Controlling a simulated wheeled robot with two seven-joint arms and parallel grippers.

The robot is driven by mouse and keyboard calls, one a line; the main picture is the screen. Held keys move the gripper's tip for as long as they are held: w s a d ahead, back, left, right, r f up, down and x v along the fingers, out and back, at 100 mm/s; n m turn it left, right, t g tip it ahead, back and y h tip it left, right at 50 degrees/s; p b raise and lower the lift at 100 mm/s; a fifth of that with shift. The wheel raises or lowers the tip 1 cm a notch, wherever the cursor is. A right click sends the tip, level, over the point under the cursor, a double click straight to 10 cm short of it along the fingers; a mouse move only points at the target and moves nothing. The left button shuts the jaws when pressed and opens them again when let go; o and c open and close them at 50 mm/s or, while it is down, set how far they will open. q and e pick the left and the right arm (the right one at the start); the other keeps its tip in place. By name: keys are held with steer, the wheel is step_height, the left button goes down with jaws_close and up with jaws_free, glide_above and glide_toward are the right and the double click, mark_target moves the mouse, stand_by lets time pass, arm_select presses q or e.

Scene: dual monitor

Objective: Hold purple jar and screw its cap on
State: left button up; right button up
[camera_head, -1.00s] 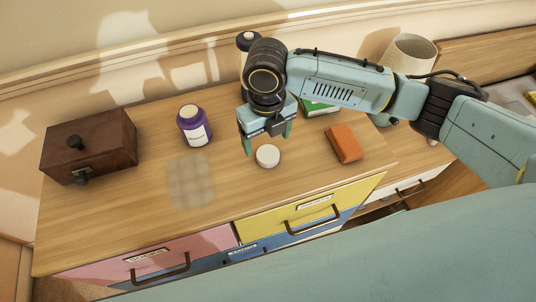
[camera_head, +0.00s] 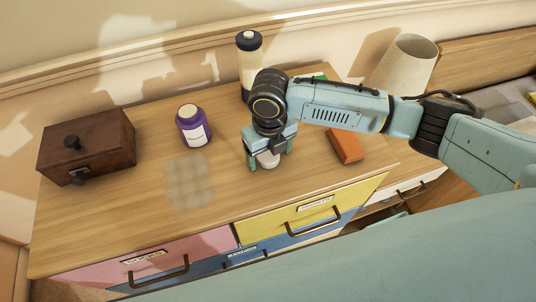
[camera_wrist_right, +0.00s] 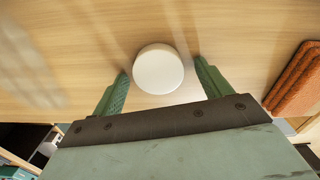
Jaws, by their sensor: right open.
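The purple jar (camera_head: 193,127) stands upright on the wooden dresser top, left of my right gripper, with a pale label and a light top. The white round cap (camera_head: 267,159) lies on the dresser top and is partly covered by my right gripper (camera_head: 270,163) in the head view. In the right wrist view the cap (camera_wrist_right: 158,69) lies between and slightly beyond the two open green fingertips (camera_wrist_right: 162,70). The fingers do not appear to touch it. My left gripper is in neither view.
A brown wooden box (camera_head: 88,147) stands at the left. A dark-capped bottle (camera_head: 249,60) and a lamp (camera_head: 405,65) are behind my right arm. An orange block (camera_head: 347,147) lies right of the gripper. The surface between jar and cap is clear.

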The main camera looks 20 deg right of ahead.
mark_target(269, 155)
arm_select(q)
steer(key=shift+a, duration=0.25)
arm_select(e)
steer(key=c, duration=1)
steer(key=shift+c, duration=0.2)
steer(key=shift+r, duration=0.15)
